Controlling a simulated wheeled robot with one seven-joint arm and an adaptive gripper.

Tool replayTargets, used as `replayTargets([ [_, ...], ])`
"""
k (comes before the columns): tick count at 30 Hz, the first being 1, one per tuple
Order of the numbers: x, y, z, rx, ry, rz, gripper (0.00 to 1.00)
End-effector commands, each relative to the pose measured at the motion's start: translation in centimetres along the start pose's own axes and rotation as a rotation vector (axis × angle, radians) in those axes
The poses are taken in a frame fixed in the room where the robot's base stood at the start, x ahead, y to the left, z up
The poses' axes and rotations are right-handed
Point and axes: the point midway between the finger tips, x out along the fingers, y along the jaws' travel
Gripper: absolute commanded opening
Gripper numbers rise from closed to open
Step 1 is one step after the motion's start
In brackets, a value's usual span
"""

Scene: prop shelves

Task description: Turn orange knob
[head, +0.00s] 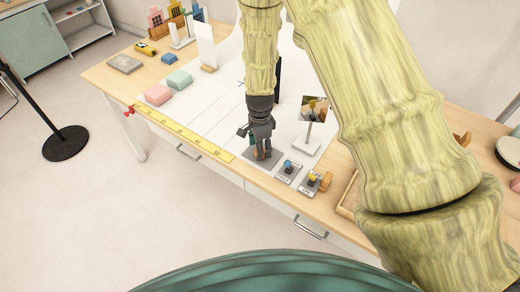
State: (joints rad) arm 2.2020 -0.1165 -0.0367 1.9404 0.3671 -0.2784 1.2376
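My gripper (262,148) points down over a grey plate (262,161) near the front edge of the desk. A small orange-brown piece (258,154), which looks like the orange knob, shows low between the fingers. The fingers hide most of it, and I cannot tell whether they touch it. To the right, a blue knob (288,165) and a yellow knob (312,178) stand on their own small plates. An orange block-like piece (326,181) is beside the yellow knob's plate.
A yellow ruler (185,135) lies along the front edge. A small stand with a picture (311,112) is behind the knobs. A black-based post (65,143) stands on the floor.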

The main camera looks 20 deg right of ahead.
Motion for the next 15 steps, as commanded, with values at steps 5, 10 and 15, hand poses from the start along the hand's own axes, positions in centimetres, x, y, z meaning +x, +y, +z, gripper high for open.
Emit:
replayTargets([
  [5, 1.5, 0.0, 0.0, 0.0, 0.0, 0.001, 0.58],
  [10, 2.4, -0.1, 0.0, 0.0, 0.0, -0.001, 0.58],
  [15, 2.7, 0.0, 0.0, 0.0, 0.0, -0.001, 0.58],
])
